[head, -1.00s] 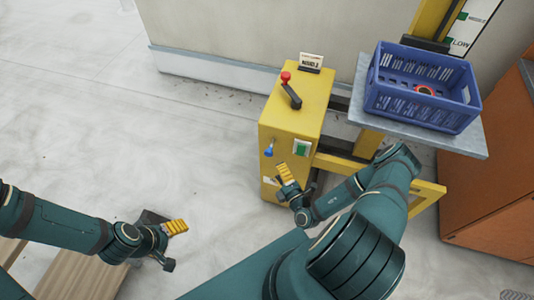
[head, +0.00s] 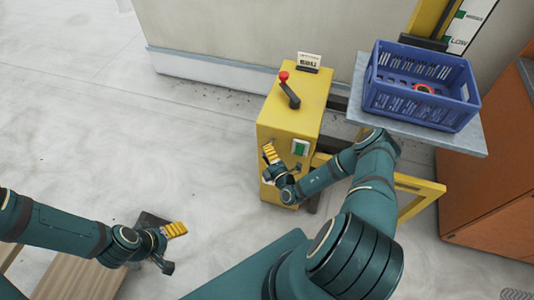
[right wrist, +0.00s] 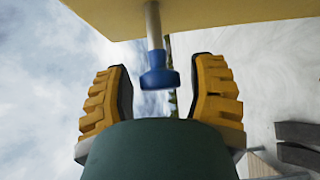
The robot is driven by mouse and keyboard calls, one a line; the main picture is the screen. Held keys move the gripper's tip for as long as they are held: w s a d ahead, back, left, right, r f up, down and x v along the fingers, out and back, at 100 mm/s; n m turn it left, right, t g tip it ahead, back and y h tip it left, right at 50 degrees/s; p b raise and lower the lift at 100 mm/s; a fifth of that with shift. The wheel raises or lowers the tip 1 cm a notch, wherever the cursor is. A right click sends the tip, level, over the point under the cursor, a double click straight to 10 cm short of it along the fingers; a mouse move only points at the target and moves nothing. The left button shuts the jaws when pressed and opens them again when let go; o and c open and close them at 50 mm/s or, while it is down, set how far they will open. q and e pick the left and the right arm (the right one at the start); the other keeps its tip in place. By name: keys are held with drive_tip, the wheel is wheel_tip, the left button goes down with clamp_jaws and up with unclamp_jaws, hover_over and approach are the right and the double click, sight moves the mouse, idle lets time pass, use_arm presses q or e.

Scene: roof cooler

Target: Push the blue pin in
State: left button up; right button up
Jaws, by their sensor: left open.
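The blue pin (right wrist: 158,75) sticks out on a pale shaft from the yellow machine box (head: 291,120). In the right wrist view its blue knob is between the two ridged yellow fingers of my right gripper (right wrist: 160,88). Gaps show on both sides, so the fingers are open and not closed on it. In the head view my right gripper (head: 270,156) is at the box's front face and hides the pin. My left gripper (head: 172,246) is open and empty, low at the left, far from the box.
A red-knobbed lever (head: 289,90), a small sign (head: 308,62) and a green button (head: 299,147) are on the box. To the right, a blue crate (head: 420,108) stands on a grey platform (head: 362,95). An orange cabinet (head: 490,180) is at far right. Floor left of the box is clear.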

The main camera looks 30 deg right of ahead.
sight(265, 137)
clamp_jaws()
drive_tip(key=shift+w+d+b, duration=0.75)
drive_tip(key=shift+w+d, duration=0.5)
drive_tip(key=shift+d, duration=0.3)
drive_tip(key=shift+o, duration=2)
unclamp_jaws()
drive_tip(key=s+a, duration=0.1)
drive_tip(key=s, duration=1.1)
